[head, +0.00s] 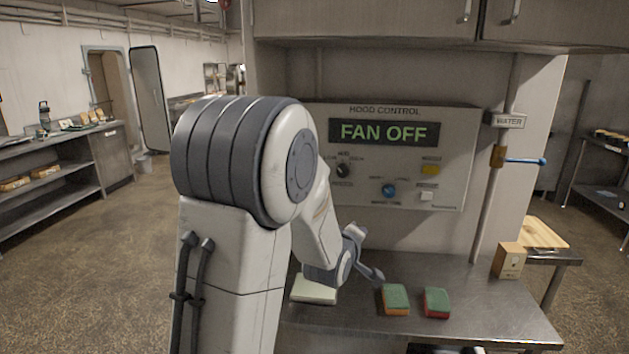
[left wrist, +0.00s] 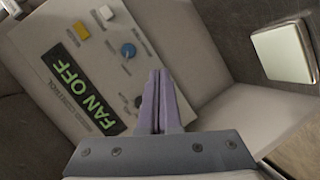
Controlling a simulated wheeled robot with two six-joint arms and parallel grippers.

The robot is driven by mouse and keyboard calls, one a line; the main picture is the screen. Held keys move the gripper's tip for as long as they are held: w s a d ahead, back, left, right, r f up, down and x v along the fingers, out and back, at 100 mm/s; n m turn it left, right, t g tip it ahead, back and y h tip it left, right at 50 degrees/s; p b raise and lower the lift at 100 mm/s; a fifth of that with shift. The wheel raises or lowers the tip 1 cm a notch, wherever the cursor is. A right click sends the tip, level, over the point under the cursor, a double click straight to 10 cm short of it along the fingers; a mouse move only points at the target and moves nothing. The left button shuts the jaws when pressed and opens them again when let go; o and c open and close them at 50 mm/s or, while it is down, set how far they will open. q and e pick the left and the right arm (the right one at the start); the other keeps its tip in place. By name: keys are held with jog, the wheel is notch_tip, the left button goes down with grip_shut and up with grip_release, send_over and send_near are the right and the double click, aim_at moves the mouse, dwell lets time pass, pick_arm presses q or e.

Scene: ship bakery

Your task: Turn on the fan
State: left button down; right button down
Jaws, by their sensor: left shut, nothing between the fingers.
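The hood control panel (head: 458,150) is on the wall above the counter, and its lit green display (head: 384,133) reads FAN OFF. Below the display are a black rotary knob (head: 343,170), a blue knob (head: 389,191), a yellow button (head: 430,169) and a white switch (head: 427,196). In the left wrist view the panel appears rotated, with the blue knob (left wrist: 128,50), black knob (left wrist: 138,101) and yellow button (left wrist: 81,31). My left gripper (head: 372,268) is shut and empty, low in front of the panel; its fingers (left wrist: 159,75) appear apart from the controls. My right gripper is out of view.
Two green-topped sponges (head: 396,299) (head: 436,302) and a pale block (head: 313,290) lie on the metal counter (head: 480,325). A small box (head: 508,260) stands at its right end. A pipe with a blue-handled water valve (head: 525,161) runs right of the panel. Cabinets (head: 380,18) hang above.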

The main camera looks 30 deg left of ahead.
pick_arm(q)
jog(key=s+a+r+n+t+y, duration=0.1)
jog(key=a+r+n+y, duration=0.1)
jog(key=a, duration=0.6)
jog(key=a+r+n+t+y, duration=0.2)
jog(key=a+n+y, duration=0.2)
jog(key=a+n, duration=0.2)
jog(key=shift+s+a+t+b, duration=0.3)
jog(key=shift+s+a+b, duration=0.05)
jog(key=shift+a, duration=0.85)
jog(key=shift+r, duration=0.1)
jog(key=p+x, duration=0.7)
jog(key=x, duration=0.7)
